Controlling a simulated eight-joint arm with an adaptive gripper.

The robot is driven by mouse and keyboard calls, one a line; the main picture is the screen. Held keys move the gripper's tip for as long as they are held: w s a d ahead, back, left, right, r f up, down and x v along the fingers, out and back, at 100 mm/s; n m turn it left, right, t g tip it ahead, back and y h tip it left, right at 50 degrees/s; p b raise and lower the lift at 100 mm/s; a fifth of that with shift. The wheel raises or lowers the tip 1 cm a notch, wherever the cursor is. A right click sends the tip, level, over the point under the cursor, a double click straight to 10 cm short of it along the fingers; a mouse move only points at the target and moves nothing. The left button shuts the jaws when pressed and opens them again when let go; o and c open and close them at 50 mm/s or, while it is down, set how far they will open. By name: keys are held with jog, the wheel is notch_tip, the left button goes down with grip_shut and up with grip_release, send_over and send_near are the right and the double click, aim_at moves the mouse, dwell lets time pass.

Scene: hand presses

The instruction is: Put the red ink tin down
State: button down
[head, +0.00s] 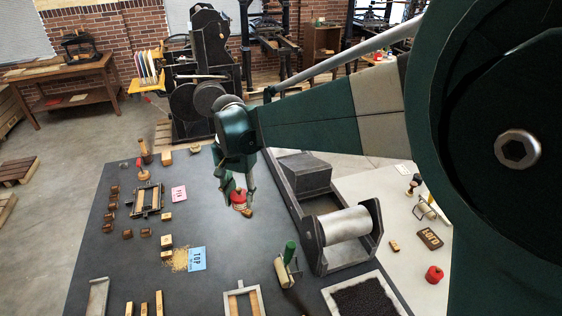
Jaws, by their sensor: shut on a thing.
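My gripper (237,197) is in the upper middle of the dark grey table (190,289), fingers pointing down. It is shut on a small red tin (239,196) with a paler lower band. The tin is between the fingertips and partly hidden by them. I cannot tell whether its bottom touches the table top or is slightly above it. Another red round thing (434,274) stands on the pale surface (362,180) at the right.
A press with a pale roller (346,225) stands right of my gripper. The table between the cards and the press is mostly clear.

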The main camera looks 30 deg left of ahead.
send_over(248, 250)
notch_tip(248, 250, down, 16)
jog(key=shift+r, duration=0.25)
jog(key=shift+f, duration=0.15)
jog(key=shift+f, duration=3)
jog(key=shift+f+p, duration=0.4)
jog(key=shift+f, duration=1.45)
jog(key=shift+f, duration=0.2)
jog(key=c, duration=1.7)
grip_release()
jog(key=shift+r, duration=0.25)
